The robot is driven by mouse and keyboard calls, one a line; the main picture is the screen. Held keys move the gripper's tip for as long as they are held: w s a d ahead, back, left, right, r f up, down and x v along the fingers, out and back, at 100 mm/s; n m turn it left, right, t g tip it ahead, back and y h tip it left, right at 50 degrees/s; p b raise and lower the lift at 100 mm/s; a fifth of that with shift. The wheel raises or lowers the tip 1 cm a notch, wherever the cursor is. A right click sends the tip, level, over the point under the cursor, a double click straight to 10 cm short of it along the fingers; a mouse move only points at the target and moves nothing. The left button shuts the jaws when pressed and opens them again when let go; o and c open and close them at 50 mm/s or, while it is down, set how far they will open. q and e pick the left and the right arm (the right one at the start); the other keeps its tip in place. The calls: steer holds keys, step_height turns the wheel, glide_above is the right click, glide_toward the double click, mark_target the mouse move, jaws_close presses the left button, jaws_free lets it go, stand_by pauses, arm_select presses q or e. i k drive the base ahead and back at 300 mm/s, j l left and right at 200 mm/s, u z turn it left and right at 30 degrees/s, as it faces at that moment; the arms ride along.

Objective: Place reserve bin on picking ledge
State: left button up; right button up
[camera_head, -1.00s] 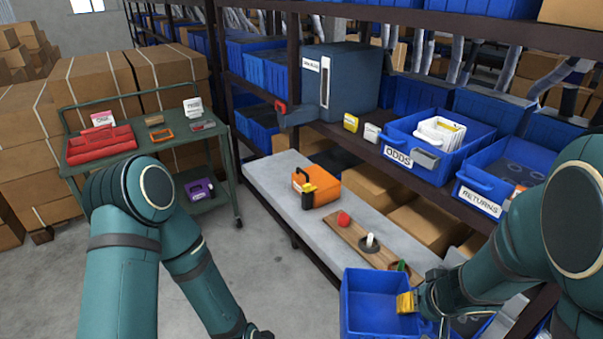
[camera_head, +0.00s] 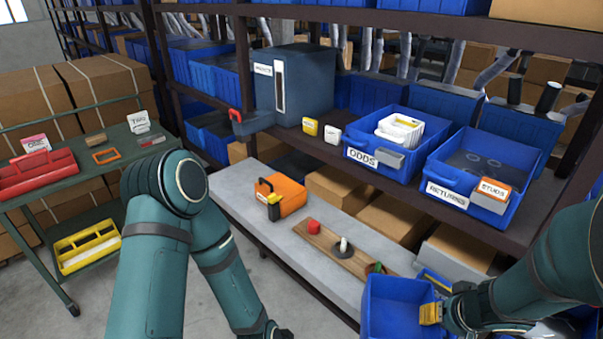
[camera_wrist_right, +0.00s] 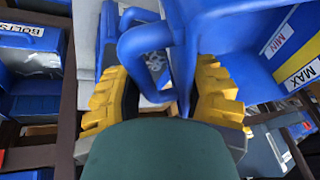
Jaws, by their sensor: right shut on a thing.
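A blue bin (camera_head: 390,305), apparently the reserve bin, is at the bottom of the head view. My right gripper (camera_head: 432,313) is shut on its right side. In the right wrist view my gripper (camera_wrist_right: 162,92) has its yellow pads on either side of the bin's blue handle (camera_wrist_right: 145,45), and MIN and MAX labels show on the bin's inside wall (camera_wrist_right: 275,55). The grey picking ledge (camera_head: 240,195) runs along the front of the rack. The bin overlaps its near end in the picture; I cannot tell whether they touch. My left arm runs off the bottom edge.
Above are the ODDS bin (camera_head: 350,155) and RETURNS bin (camera_head: 440,195). A green cart (camera_head: 85,170) stands left. The ledge's left end is clear.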

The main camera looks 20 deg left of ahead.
mark_target(243, 180)
steer(key=i+j+z, duration=0.1)
steer(key=j, duration=0.4)
steer(key=i+j+z, duration=0.15)
steer(key=j, duration=0.4)
steer(key=i+j+z, duration=0.1)
steer(key=j, duration=0.4)
steer(key=i+j+z, duration=0.15)
steer(key=j, duration=0.4)
steer(key=i+j, duration=0.1)
steer(key=j, duration=0.75)
steer(key=i+j, duration=0.1)
steer(key=j, duration=0.75)
steer(key=i+j, duration=0.1)
steer(key=j, duration=0.75)
steer(key=i+j+z, duration=0.1)
steer(key=j, duration=0.75)
